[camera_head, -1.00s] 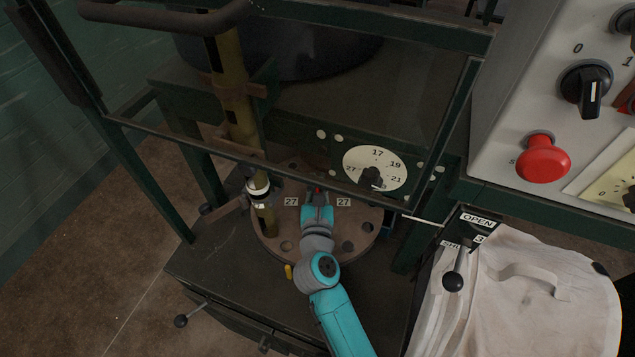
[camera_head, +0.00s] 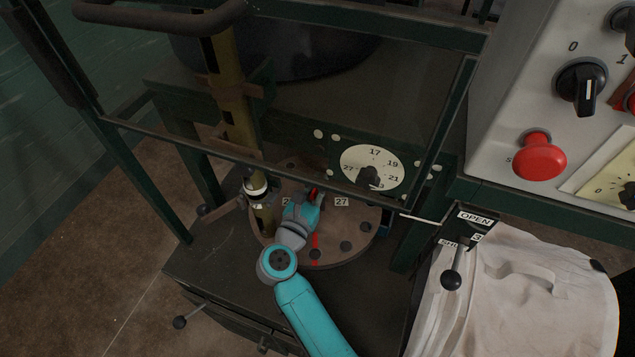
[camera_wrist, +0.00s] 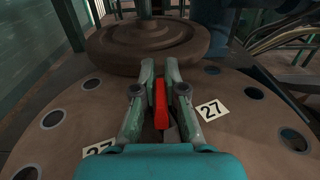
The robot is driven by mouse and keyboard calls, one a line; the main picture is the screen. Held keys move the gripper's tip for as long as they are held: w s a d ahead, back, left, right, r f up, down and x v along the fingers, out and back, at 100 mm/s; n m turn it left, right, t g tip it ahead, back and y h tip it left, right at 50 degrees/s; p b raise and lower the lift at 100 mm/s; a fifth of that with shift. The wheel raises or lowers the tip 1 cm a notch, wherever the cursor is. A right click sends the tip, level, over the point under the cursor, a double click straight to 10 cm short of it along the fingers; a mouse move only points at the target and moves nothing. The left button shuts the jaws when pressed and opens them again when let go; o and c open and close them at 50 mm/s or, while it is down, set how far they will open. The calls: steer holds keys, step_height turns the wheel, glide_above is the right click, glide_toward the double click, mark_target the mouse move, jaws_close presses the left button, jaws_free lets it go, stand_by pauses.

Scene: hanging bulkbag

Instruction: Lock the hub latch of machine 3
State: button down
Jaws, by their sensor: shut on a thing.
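The red latch handle (camera_wrist: 161,103) stands at the hub on the round brown disc (camera_wrist: 70,120). My gripper (camera_wrist: 160,72) is shut on it, with one finger on each side in the wrist view. In the head view my gripper (camera_head: 313,196) is over the disc's middle, and only a bit of red shows at its tip. A red stripe (camera_head: 316,243) runs on the disc toward its front edge. A "27" label (camera_head: 341,202) is to the right of the gripper; another, on the left, is partly covered by my arm. The latch's base is hidden.
A yellow post (camera_head: 240,120) with a white collar rises left of the gripper. A dark green frame bar crosses above. A numbered dial (camera_head: 371,168) is behind right. An OPEN/SHUT lever (camera_head: 453,278) and a pale cloth-like bag (camera_head: 540,300) are at right, below a control panel (camera_head: 510,110).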

steer(key=shift+f, duration=0.1)
steer(key=c, duration=1.2)
jaws_free()
steer(key=v, duration=1.2)
steer(key=shift+c, duration=0.3)
